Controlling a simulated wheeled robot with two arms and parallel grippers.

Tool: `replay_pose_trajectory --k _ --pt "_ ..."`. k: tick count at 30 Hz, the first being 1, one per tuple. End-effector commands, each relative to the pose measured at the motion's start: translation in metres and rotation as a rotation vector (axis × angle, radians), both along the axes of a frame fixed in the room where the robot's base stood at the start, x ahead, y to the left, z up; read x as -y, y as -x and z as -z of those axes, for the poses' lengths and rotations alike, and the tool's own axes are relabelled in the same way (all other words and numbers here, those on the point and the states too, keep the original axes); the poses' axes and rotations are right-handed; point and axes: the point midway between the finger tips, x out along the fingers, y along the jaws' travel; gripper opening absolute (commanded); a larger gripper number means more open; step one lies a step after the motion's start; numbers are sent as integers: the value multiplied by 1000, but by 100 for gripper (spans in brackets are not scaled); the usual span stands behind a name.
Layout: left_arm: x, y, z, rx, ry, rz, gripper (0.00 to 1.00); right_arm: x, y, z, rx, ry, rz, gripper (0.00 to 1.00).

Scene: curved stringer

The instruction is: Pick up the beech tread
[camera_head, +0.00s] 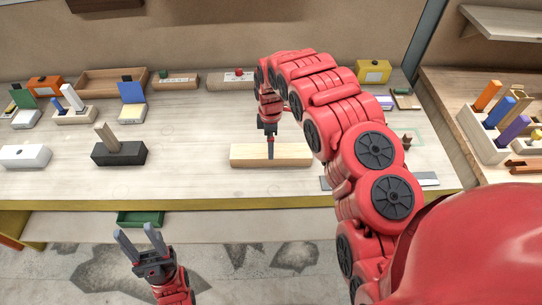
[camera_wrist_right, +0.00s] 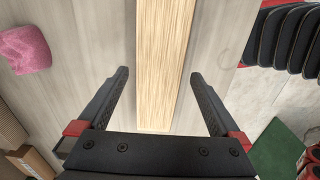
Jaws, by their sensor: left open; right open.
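The beech tread (camera_head: 295,154) is a pale wooden bar lying lengthwise across the bench in the head view. In the right wrist view the tread (camera_wrist_right: 164,50) runs between the two fingers. My right gripper (camera_head: 271,152) points down at about the tread's middle, seen edge-on. In the right wrist view the right gripper (camera_wrist_right: 159,75) is open, with a finger on each side of the tread and a visible gap to both. Whether the fingertips reach below its top cannot be told. My left gripper (camera_head: 139,237) is open and empty in front of the bench, over the floor.
A black block with a wooden peg (camera_head: 119,150) stands left of the tread. A flat grey metal piece (camera_head: 425,179) lies to the right, partly behind my right arm. Boxes and trays line the back, including a wooden tray (camera_head: 112,82). Bench around the tread is mostly clear.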

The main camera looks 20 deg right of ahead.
Motion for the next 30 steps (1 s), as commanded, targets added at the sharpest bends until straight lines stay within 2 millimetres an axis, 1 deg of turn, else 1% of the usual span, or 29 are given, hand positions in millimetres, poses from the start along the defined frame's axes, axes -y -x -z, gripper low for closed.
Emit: replay_pose_trajectory --k 5,9,12,15,19,26,30 --pt "0 0 -15 0 0 0 50 0 1 11 -2 -1 0 100" --pt "0 0 -27 0 0 0 50 1 1 26 -2 -2 0 100" --pt "0 0 -29 0 0 0 50 0 0 39 0 -3 1 100" --pt "0 0 -32 0 0 0 50 1 -1 45 2 -2 1 100" --pt "0 0 -32 0 0 0 50 1 0 51 1 -1 1 100" --pt "0 0 -32 0 0 0 50 1 0 51 1 -1 1 100" --pt "0 0 -32 0 0 0 50 1 0 51 1 -1 1 75"
